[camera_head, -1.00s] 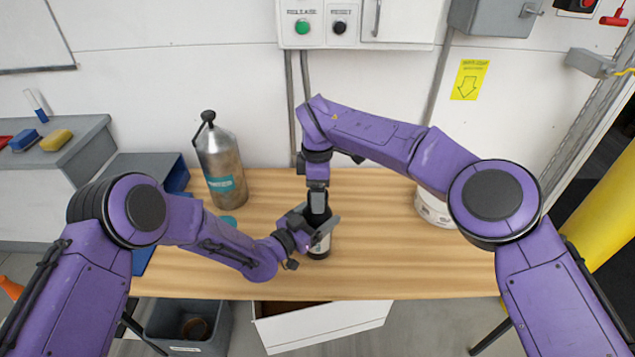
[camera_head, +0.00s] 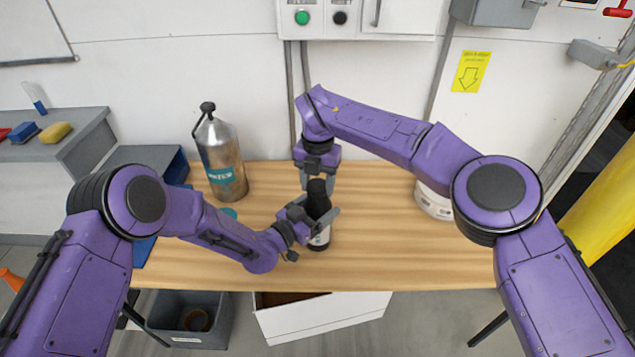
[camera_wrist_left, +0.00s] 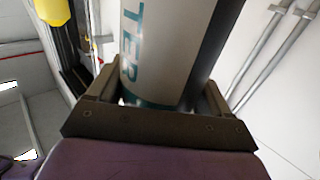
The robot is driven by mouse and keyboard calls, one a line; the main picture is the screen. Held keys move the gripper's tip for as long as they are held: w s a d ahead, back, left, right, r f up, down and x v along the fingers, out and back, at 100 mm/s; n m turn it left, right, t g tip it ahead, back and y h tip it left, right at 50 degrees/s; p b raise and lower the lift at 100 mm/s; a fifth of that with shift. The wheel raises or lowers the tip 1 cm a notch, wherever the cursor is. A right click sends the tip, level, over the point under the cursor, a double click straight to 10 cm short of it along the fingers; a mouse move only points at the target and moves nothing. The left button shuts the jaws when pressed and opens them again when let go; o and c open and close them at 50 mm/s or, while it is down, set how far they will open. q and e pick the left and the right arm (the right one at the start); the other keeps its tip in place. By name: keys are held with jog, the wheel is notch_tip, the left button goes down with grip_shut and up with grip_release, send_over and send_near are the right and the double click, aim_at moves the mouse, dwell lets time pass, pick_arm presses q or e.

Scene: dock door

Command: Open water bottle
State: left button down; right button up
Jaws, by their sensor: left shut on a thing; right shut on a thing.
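In the left wrist view the pale bottle (camera_wrist_left: 165,45) with teal letters "TER" sits between the jaws. My right gripper (camera_head: 318,180) points down over the bottle, its fingers on either side of the black cap (camera_head: 317,187), shut on it. I cannot tell whether the cap has come loose from the bottle.
A large metal canister (camera_head: 222,165) with a teal label stands at the back left of the table, a small teal round thing (camera_head: 229,213) before it. A white tub (camera_head: 433,203) stands at the right.

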jog(key=n, duration=1.7)
jog(key=shift+n, duration=0.4)
jog(key=n, duration=0.3)
jog(key=shift+r+n, duration=0.1)
jog(key=shift+n, duration=0.2)
jog(key=shift+r, duration=0.1)
jog(key=shift+r, duration=1)
